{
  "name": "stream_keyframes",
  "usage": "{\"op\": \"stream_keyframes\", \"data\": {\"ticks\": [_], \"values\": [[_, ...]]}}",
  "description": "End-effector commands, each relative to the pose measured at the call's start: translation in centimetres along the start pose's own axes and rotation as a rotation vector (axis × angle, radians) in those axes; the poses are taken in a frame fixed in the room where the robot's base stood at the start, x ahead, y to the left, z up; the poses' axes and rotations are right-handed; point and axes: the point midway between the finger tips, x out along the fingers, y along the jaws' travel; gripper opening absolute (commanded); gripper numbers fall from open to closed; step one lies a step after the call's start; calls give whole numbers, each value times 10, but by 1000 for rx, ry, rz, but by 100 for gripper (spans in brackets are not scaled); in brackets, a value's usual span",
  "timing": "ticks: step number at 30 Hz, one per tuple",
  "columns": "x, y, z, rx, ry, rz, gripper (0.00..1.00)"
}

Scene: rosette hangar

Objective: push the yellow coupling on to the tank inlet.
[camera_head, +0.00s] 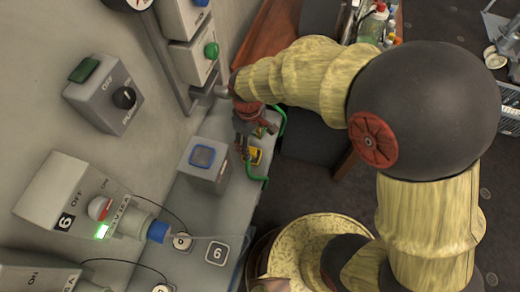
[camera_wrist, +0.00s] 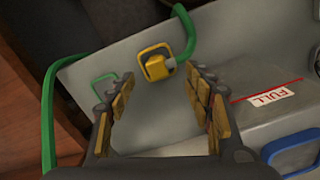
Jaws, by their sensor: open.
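The yellow coupling (camera_wrist: 156,64) sits on the grey shelf in the wrist view, with a green hose curving from it. It shows partly in the head view (camera_head: 256,155), just beside my gripper (camera_head: 243,152). In the wrist view my gripper (camera_wrist: 158,76) is open, with one finger on each side. The coupling lies just beyond the gap between the fingertips, and I see no contact. A grey box (camera_head: 204,165) with a blue square on top stands left of the gripper. In the wrist view a grey body with a FULL label (camera_wrist: 268,96) is at right. I cannot make out the tank inlet for certain.
The green hose (camera_wrist: 48,120) also runs down the left of the wrist view. The grey shelf (camera_head: 232,205) runs along the wall. Switch boxes, including one with a black knob (camera_head: 105,95), and a valve with a blue end (camera_head: 157,231) stick out from the wall.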

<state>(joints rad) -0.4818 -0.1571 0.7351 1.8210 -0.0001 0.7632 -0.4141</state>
Motion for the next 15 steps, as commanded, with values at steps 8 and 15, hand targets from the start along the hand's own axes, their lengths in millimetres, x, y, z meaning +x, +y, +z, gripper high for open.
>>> {"op": "stream_keyframes", "data": {"ticks": [8, 15], "values": [[-2, 3, -6, -70, 19, 9, 52], [-3, 3, -6, -79, 19, 9, 52]]}}
